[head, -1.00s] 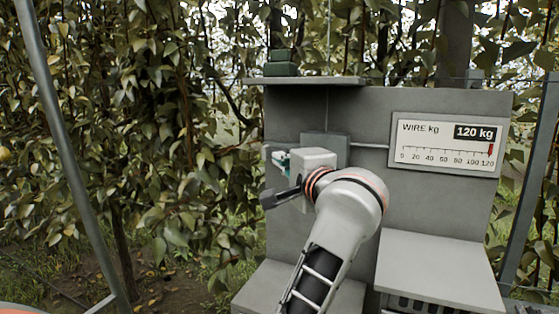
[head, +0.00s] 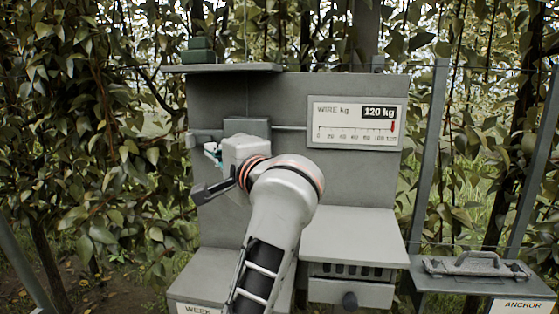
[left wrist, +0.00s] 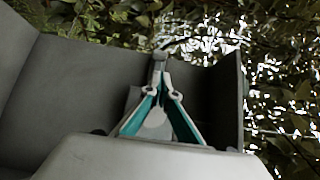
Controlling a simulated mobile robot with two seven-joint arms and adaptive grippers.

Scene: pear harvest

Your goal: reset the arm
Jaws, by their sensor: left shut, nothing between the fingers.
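My left gripper (head: 210,150) is in front of the left part of a grey panel (head: 352,178) in the head view. Its arm comes up from the bottom middle, and its teal fingers point left. In the left wrist view the gripper (left wrist: 160,57) has its two teal-lined fingers meeting at the tip, with nothing between them. A grey box (head: 246,127) on the panel is partly hidden behind the gripper. My right gripper is not in view.
A gauge (head: 356,122) marked WIRE kg reads 120 kg. A green block (head: 201,50) sits on a top shelf (head: 222,68). A grey ledge (head: 353,236) is right of my arm. A tray marked ANCHOR (head: 440,283) stands at the right. Foliage surrounds the panel.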

